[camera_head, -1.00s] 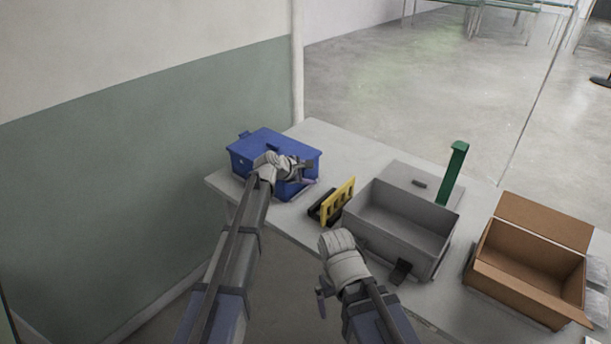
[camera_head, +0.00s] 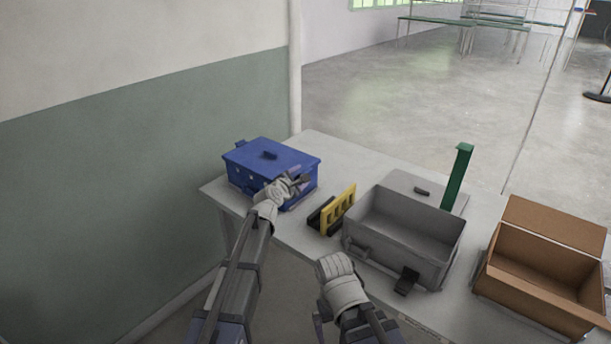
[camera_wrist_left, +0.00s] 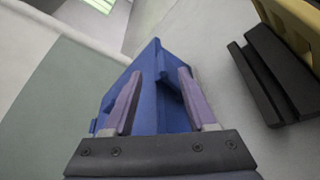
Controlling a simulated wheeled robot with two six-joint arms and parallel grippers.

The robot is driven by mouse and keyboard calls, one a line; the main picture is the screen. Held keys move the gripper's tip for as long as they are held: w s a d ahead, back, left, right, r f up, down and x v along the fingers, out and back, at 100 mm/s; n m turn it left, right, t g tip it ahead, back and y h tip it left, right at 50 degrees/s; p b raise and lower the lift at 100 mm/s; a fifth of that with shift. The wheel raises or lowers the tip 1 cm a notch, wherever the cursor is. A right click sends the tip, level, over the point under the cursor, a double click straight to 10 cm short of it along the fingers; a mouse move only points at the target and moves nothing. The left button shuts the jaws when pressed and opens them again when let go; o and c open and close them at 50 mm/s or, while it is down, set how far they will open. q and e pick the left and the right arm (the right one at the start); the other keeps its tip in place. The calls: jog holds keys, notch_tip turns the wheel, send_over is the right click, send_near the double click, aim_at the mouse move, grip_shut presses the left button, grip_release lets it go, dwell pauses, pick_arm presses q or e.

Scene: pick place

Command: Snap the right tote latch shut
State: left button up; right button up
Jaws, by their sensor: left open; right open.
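My left gripper (camera_head: 300,181) is open at the tote's front right and hides part of that side; I cannot make out a right latch there. In the left wrist view the tote (camera_wrist_left: 150,112) lies between and beyond the open fingers (camera_wrist_left: 157,95), with a dark blue bar (camera_wrist_left: 170,92) near the right finger. My right gripper (camera_head: 319,322) is low before the table, empty.
A yellow slotted piece on a black base (camera_head: 340,206) stands right of the tote. Beyond it are an open grey bin (camera_head: 385,252), a green post (camera_head: 457,178) and an open cardboard box (camera_head: 525,290). A wall is at left.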

pick_arm(q)
jog(key=b+x, duration=0.1)
jog(key=x, duration=0.3)
jog(key=shift+w+d+f, duration=0.1)
jog(key=shift+w, duration=0.25)
grip_shut()
